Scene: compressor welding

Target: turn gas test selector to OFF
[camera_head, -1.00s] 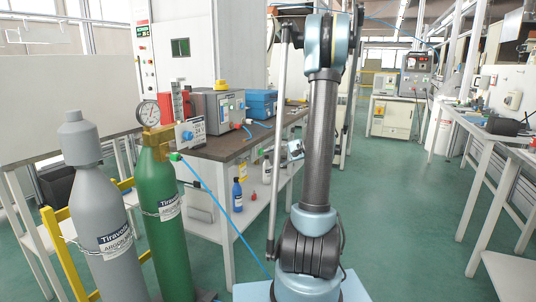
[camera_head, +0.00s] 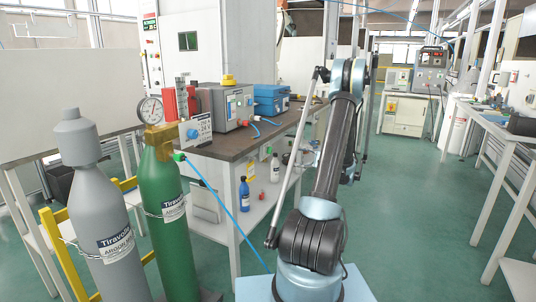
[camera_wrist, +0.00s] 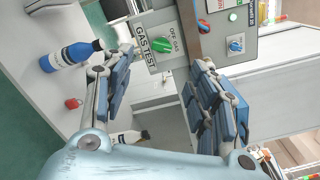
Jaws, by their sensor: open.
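The gas test selector is a green knob (camera_wrist: 162,45) on a pale plate lettered GAS TEST, with OFF and ON marks beside it. It shows near the top middle of the wrist view. My gripper (camera_wrist: 160,65) is open and empty, with one blue-padded finger on each side of the picture. The knob appears beyond the gap between the fingertips, and neither finger visibly touches it.
A grey control box (camera_head: 228,106) and a blue case (camera_head: 270,99) stand on the bench. Grey (camera_head: 108,215) and green (camera_head: 168,220) cylinders stand at left, with a blue hose. The aisle at right is clear.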

